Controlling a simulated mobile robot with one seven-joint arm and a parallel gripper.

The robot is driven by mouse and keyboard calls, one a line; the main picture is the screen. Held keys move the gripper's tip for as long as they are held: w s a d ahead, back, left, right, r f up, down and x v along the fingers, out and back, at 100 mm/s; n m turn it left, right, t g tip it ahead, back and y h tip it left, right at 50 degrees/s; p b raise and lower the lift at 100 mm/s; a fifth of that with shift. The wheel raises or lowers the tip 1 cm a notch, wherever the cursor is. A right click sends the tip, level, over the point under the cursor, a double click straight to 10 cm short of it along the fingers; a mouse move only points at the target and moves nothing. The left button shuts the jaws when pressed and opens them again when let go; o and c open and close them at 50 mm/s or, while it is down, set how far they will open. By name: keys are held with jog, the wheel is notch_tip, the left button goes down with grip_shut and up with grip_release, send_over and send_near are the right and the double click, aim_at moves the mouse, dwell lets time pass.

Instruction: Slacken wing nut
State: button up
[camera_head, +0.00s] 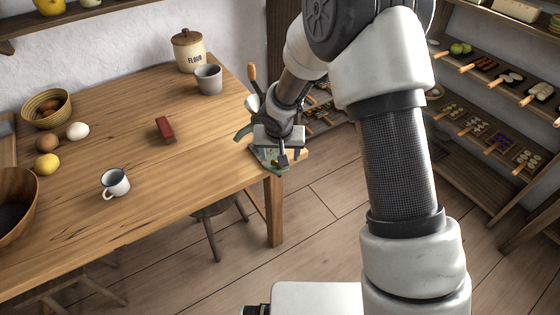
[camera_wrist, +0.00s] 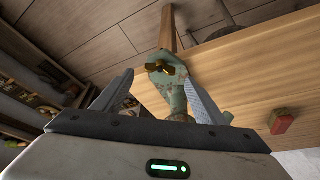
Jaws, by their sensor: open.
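A brass wing nut (camera_wrist: 167,68) sits on a worn green metal clamp device (camera_wrist: 172,95) at the table's edge. The device also shows in the head view (camera_head: 268,158) at the table's right corner, partly hidden by my gripper. My gripper (camera_wrist: 157,70) is open, with one finger on either side of the device and the wing nut between the fingertips. I see no clear contact between the fingers and the nut. In the head view my gripper (camera_head: 282,152) hangs over this corner. The wing nut cannot be made out there.
The wooden table (camera_head: 200,150) bears a red block (camera_head: 165,129), a white mug (camera_head: 115,183), a grey cup (camera_head: 208,79) and a flour jar (camera_head: 188,52). A stool (camera_head: 212,213) stands under the table edge. Shelves (camera_head: 490,110) with trays stand at the right. Floor between is free.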

jog(key=x, duration=0.5)
jog(key=c, duration=1.1)
